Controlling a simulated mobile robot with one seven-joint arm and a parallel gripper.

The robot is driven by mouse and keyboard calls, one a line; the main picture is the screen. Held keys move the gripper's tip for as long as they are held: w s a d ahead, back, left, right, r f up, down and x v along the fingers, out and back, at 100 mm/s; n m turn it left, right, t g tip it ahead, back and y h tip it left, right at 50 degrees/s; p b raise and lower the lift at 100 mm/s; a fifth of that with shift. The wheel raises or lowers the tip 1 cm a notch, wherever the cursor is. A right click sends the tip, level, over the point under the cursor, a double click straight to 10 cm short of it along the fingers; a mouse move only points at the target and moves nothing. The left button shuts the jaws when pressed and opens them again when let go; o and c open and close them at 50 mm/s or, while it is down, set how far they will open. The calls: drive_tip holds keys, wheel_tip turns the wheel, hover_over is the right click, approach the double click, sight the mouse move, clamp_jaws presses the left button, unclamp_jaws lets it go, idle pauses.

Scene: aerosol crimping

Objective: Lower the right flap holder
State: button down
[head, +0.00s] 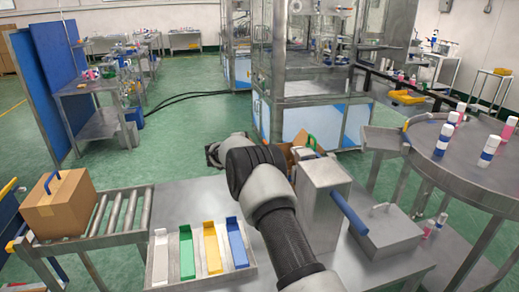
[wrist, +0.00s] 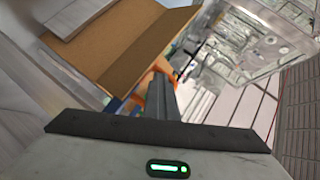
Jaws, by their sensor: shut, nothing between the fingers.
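My gripper (wrist: 162,90) shows in the wrist view as dark fingers, closed together with nothing between them. An open brown carton (wrist: 118,45) with a raised flap (wrist: 150,48) lies beyond and left of the fingertips. I cannot tell whether they touch. In the head view my arm reaches to the middle, and its fingers are hidden. Part of the carton (head: 299,153) shows right of the wrist, behind a grey metal box. A green handle-like part (head: 311,143) stands at it. I cannot tell for sure which part is the right flap holder.
A grey metal box (head: 320,200) with a blue bar (head: 348,212) stands close to the right of my arm. A closed carton (head: 60,205) sits on the roller conveyor (head: 122,212) at left. Coloured trays (head: 212,247) lie in front. A round table (head: 455,160) stands right.

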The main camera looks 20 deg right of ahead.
drive_tip(key=shift+w+r, duration=0.25)
drive_tip(key=shift+r, duration=0.2)
drive_tip(key=shift+s+a, duration=0.2)
drive_tip(key=shift+a, duration=0.15)
drive_tip(key=v, duration=1.6)
drive_tip(key=shift+s+a+f+b, duration=0.15)
drive_tip(key=shift+s+b, duration=0.2)
drive_tip(key=shift+s, duration=0.1)
